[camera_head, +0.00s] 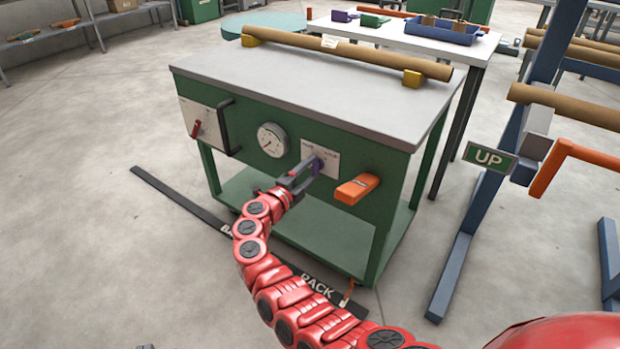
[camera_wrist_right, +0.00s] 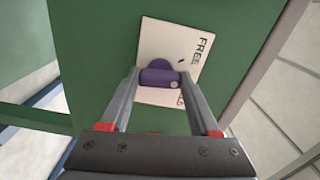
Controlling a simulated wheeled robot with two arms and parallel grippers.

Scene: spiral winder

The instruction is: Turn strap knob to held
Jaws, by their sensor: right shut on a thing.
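The strap knob (camera_head: 317,166) is a small purple knob on a white label plate (camera_head: 331,158) on the green front of the bench. My right gripper (camera_head: 311,170) reaches it from the front and is shut on it. In the right wrist view the purple knob (camera_wrist_right: 158,78) sits between the two grey fingers, its bar lying across the view with a pale dot at its right end. The plate (camera_wrist_right: 155,32) reads FREE at the upper right; a second word lower down is mostly hidden by a finger. My left gripper is not in view.
On the same panel are a round gauge (camera_head: 272,140), a black handle (camera_head: 227,128), a red lever (camera_head: 196,128) and an orange handle (camera_head: 357,189) close to the right of the knob. A cardboard tube (camera_head: 345,54) lies on the bench top. A blue rack with an UP sign (camera_head: 489,158) stands right.

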